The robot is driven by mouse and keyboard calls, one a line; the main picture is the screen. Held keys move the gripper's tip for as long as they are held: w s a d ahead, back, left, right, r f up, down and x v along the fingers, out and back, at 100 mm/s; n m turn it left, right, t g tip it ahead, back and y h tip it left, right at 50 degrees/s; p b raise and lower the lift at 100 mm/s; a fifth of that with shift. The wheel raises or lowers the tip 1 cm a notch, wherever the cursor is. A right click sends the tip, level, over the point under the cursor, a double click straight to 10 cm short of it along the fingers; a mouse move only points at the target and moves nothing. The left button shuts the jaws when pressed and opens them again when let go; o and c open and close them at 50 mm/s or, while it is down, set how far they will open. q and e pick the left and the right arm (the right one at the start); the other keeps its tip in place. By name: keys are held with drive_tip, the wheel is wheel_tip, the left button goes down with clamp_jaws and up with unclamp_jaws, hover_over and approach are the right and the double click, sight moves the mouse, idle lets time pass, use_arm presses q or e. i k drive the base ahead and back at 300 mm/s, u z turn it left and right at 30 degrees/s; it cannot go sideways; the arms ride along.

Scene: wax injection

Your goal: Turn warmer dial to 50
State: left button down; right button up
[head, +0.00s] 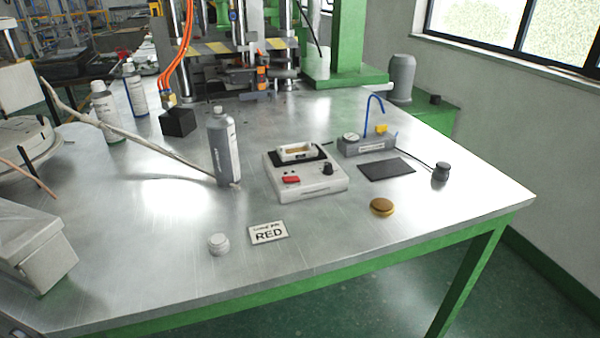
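The warmer (308,187) is a white box near the middle of the steel table in the head view. It has a black dial (328,168) on its right front and a red switch (291,179) on its left front. A small pale tray with a wooden-coloured inside (297,151) sits on its dark top plate. The dial's pointer and scale are too small to read. Neither gripper shows in this view, and nothing touches the dial.
A grey bottle (222,150) stands left of the warmer. A grey unit with a gauge and blue tube (366,146), a dark mat (387,169) and a black knob (441,171) lie right.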

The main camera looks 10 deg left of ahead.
sight(328, 170)
drive_tip(key=k, duration=0.5)
drive_tip(key=z, duration=1.05)
drive_tip(key=i, duration=0.95)
drive_tip(key=u, duration=2.55)
